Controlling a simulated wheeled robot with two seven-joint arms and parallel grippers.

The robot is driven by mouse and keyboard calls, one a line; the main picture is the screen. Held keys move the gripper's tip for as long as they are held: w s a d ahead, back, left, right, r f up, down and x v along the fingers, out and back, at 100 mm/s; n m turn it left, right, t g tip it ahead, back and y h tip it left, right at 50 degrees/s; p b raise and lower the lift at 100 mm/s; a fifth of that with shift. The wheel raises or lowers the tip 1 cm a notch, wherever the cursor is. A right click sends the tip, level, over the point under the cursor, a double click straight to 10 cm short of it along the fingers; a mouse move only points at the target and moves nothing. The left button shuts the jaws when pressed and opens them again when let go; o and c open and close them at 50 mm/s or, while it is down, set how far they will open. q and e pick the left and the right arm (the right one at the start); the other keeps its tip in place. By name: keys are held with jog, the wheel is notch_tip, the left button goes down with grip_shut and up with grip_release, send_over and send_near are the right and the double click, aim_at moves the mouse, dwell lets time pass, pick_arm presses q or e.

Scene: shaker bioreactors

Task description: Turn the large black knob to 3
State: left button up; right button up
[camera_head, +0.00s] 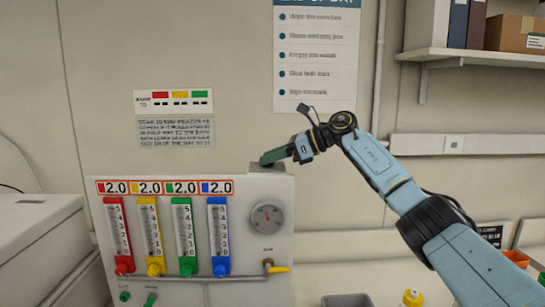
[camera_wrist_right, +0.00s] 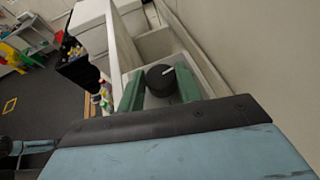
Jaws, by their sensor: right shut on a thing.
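The large black knob (camera_wrist_right: 160,80) is a round black disc with a short white mark, seen in the right wrist view on top of the grey box. In that view the mark points up and to the right; no scale numbers are readable around it. My right gripper (camera_wrist_right: 158,88) has its two green fingers on either side of the knob and is shut on it. In the head view the right gripper (camera_head: 272,158) reaches down to the top of the white panel box (camera_head: 255,185), and its fingers hide most of the knob. My left gripper is not in view.
The box front carries several coloured flow tubes (camera_head: 182,232) under displays reading 2.0, a round dial (camera_head: 267,218) and a yellow valve handle (camera_head: 278,269). A white cabinet (camera_head: 35,235) stands at left. A wall shelf (camera_head: 475,56) hangs upper right.

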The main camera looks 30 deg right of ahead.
jog(key=shift+f, duration=0.1)
jog(key=shift+s+a+m+t+h+b, duration=0.1)
jog(key=shift+s+m+t+h+b, duration=0.05)
jog(key=shift+m+t+h+b, duration=0.7)
jog(key=m+h, duration=0.1)
jog(key=m+t+h+b, duration=0.1)
jog(key=m+h, duration=0.1)
jog(key=m+t+h, duration=0.1)
jog(key=shift+s+a+m+h+b, duration=0.1)
jog(key=shift+a+m+h+b, duration=0.25)
jog(key=m+h+b, duration=0.1)
jog(key=h, duration=0.1)
jog(key=m+h+b, duration=0.3)
jog(key=m+h, duration=0.1)
jog(key=shift+a+b, duration=0.35)
jog(key=shift+a, duration=0.05)
jog(key=m+g+h+b, duration=0.1)
jog(key=m+h, duration=0.1)
jog(key=m+g+h+b, duration=0.1)
jog(key=m+h, duration=0.2)
jog(key=shift+a, duration=0.2)
jog(key=shift+w+a+m+g+h+b, duration=0.1)
jog(key=shift+w+m+g+h+b, duration=0.1)
jog(key=shift+m+g+h, duration=0.65)
jog(key=shift+w+a+m+g+h+b, duration=0.1)
jog(key=shift+m+g+h+b, duration=0.1)
jog(key=shift+m+g+h, duration=0.6)
jog(key=shift+d+m, duration=0.1)
jog(key=shift+m, duration=0.15)
jog(key=o, duration=1)
